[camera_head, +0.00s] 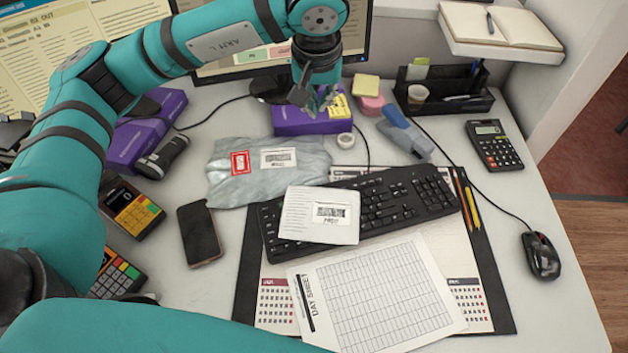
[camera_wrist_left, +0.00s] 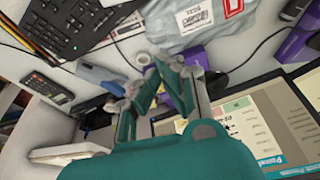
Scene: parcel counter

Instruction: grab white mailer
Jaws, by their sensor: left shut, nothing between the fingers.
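The white mailer (camera_head: 320,215) lies on the black keyboard (camera_head: 385,205), slightly tilted over its left half and front edge, with a printed label on top. My left gripper (camera_head: 318,103) is up at the back of the counter, in front of the monitor and over the purple box, well apart from the mailer. Its fingers (camera_wrist_left: 157,82) are shut and empty. My right gripper is not in view.
A day sheet (camera_head: 375,295) lies in front, a phone (camera_head: 199,233) to the left. A purple box (camera_head: 305,122) stands at the back. A calculator (camera_head: 494,145) and mouse (camera_head: 541,255) are right; bare counter surrounds them.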

